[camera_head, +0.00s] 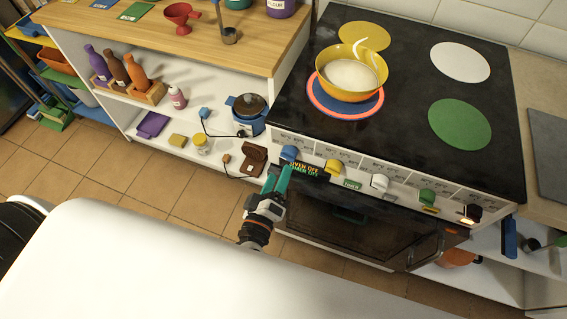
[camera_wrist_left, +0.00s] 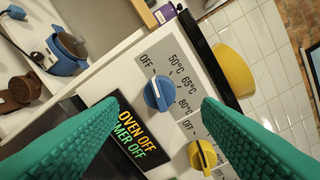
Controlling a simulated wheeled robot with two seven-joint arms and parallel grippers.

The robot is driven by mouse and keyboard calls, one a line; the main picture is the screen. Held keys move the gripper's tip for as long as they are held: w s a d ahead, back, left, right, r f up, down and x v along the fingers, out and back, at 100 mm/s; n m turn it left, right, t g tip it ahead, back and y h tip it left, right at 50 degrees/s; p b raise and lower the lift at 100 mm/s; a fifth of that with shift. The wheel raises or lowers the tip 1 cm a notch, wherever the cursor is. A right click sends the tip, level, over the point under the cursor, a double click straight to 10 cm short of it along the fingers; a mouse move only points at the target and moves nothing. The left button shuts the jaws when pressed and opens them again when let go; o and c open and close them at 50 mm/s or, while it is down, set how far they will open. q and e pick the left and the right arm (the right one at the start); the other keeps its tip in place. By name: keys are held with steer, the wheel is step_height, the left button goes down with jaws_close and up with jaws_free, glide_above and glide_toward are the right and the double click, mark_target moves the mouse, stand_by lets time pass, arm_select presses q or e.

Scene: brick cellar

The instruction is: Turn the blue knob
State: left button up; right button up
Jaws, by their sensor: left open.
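The blue knob (camera_head: 289,153) is at the left end of the row of knobs on the stove's front panel. In the left wrist view the blue knob (camera_wrist_left: 159,93) shows close up, with OFF, 50°C, 65°C and 80°C printed around it. Its white mark is on the side facing OFF. My left gripper (camera_head: 279,176), with teal fingers, is in front of the stove just below the blue knob. In the left wrist view its fingers (camera_wrist_left: 158,122) are spread apart with nothing between them, and the knob shows beyond them. My right gripper is not in view.
A yellow knob (camera_head: 333,167) is beside the blue one, then a white knob (camera_head: 380,182), a green knob (camera_head: 427,196) and a black knob (camera_head: 471,213). A display (camera_head: 303,169) reads OVEN OFF, TIMER OFF. A yellow pan (camera_head: 351,58) stands on the orange-rimmed burner. Shelves stand left.

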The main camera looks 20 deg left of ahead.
arm_select(q)
steer(key=s, duration=0.5)
steer(key=shift+s+r, duration=0.1)
steer(key=shift+s, duration=0.1)
